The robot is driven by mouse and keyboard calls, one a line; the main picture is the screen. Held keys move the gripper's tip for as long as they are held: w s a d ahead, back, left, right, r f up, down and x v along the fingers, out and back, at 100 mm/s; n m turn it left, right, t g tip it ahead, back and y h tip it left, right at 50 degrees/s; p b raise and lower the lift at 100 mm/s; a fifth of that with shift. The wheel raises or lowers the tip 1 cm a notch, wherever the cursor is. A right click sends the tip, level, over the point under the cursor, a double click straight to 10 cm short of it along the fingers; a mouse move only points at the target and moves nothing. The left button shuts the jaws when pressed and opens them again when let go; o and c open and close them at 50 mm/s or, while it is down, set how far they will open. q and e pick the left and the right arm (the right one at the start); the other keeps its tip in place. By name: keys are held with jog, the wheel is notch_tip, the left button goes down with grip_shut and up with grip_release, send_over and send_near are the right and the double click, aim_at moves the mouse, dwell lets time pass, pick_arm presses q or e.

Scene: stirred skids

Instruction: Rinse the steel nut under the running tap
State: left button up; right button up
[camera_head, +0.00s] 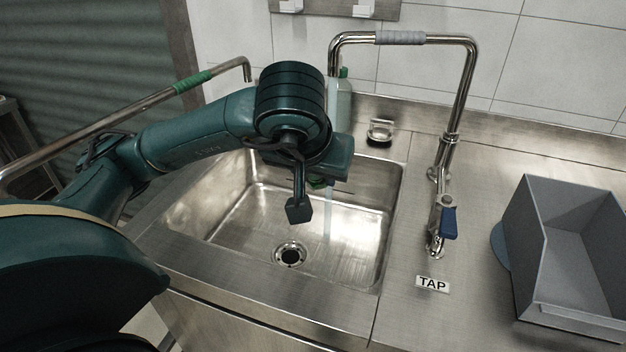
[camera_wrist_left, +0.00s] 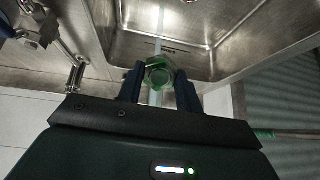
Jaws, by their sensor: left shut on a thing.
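My left gripper (camera_wrist_left: 159,88) is shut on the steel nut (camera_wrist_left: 159,73), which sits between the two dark fingers with green patches on it. My right gripper is out of view.
The blue tap lever (camera_head: 449,222) stands behind a TAP label (camera_head: 432,284). A grey bin (camera_head: 540,245) stands at the right. A rail (camera_head: 150,99) with a green sleeve runs at the left.

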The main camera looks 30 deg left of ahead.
pick_arm(q)
jog(key=w, duration=0.1)
jog(key=w+a, duration=0.1)
jog(key=w+f+b, duration=0.1)
jog(key=shift+w+a, duration=0.15)
jog(key=w+a+f, duration=0.1)
jog(key=w+a, duration=0.1)
jog(key=w, duration=0.2)
jog(key=w+a+f+b, duration=0.1)
jog(key=w, duration=0.4)
jog(key=shift+w+a+f, duration=0.25)
jog(key=shift+w+a, duration=0.05)
jog(key=shift+a, duration=0.1)
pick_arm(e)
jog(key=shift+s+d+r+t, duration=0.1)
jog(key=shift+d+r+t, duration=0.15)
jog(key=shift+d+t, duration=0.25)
pick_arm(q)
jog(key=shift+w+d, duration=0.1)
jog(key=shift+w, duration=0.15)
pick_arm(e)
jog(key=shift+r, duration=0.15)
pick_arm(q)
jog(key=shift+s, duration=0.15)
jog(key=shift+s+a, duration=0.25)
jog(key=shift+s, duration=0.2)
jog(key=shift+w, duration=0.15)
